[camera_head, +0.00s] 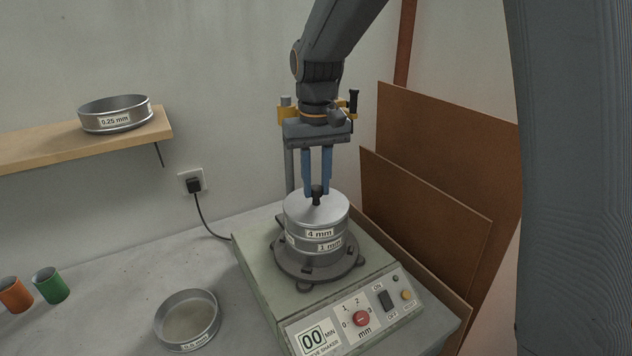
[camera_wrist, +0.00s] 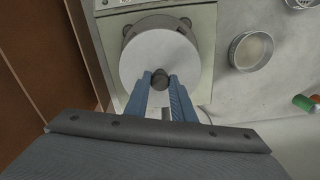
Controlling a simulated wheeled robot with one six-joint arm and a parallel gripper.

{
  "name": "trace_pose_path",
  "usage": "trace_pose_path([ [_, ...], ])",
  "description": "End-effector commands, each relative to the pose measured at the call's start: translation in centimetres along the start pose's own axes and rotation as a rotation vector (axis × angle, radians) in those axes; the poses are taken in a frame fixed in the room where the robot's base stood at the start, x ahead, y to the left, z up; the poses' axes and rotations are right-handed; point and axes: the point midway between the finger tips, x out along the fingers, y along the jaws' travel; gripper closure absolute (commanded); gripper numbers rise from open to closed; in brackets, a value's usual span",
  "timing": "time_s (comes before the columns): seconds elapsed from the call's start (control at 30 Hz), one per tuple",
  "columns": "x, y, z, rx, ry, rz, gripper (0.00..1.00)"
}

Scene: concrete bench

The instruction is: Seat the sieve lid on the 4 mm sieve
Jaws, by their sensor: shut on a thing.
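The sieve lid (camera_head: 317,208) is a round, light metal disc with a dark knob (camera_head: 317,194). It sits on top of the stack, level as far as I can see, directly above the 4 mm sieve (camera_head: 319,233). A 1 mm sieve (camera_head: 329,247) is below that on the shaker's dark base. My gripper (camera_head: 317,188) points down with its blue fingers shut on the knob. In the wrist view the lid (camera_wrist: 158,50) covers the stack, and the fingers (camera_wrist: 161,80) stand either side of the knob. I cannot tell whether the lid is fully seated.
The sieve shaker (camera_head: 262,270) has a front control panel. A loose sieve (camera_head: 188,320) lies left of it, with orange (camera_head: 14,295) and green (camera_head: 50,286) cups further left. A 0.25 mm sieve (camera_head: 115,113) is on the wall shelf (camera_head: 60,144). Brown boards (camera_head: 430,210) lean at right.

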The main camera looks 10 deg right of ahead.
Motion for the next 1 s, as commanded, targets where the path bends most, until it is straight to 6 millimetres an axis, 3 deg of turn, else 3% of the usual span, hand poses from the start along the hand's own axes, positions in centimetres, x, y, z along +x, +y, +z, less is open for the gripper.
trace_pose_path([
  [0.07, 0.0, 0.0, 0.0, 0.000, 0.000, 0.000, 1.00],
  [0.1, 0.0, 0.0, 0.0, 0.000, 0.000, 0.000, 0.73],
  [0.2, 0.0, 0.0, 0.0, 0.000, 0.000, 0.000, 0.56],
  [0.57, -0.4, 0.0, 0.0, 0.000, 0.000, 0.000, 0.56],
  [1.0, -6.7, 0.0, -0.1, 0.000, 0.003, 0.000, 0.56],
])
